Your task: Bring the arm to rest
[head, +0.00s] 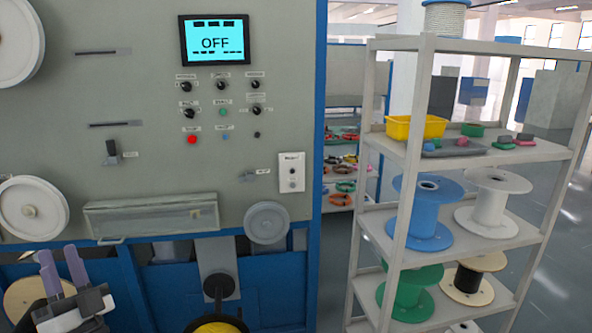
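My gripper (60,258) is in the lower left of the head view, in front of the blue lower part of the machine. Its two purple-grey fingers point up and stand apart, with nothing visible between them. Its dark and light grey body is below the fingers, and the rest of the arm is cut off by the picture edge. The machine's grey panel (150,165) is above and behind it. The screen (215,40) on the panel reads OFF.
Large pale wheels (33,207) and a lidded box (150,215) are on the panel near my gripper. A yellow spool (217,326) is at the bottom. To the right, a shelf rack (398,230) holds a yellow bin (415,127) and several spools. Open floor (556,285) shows beyond it.

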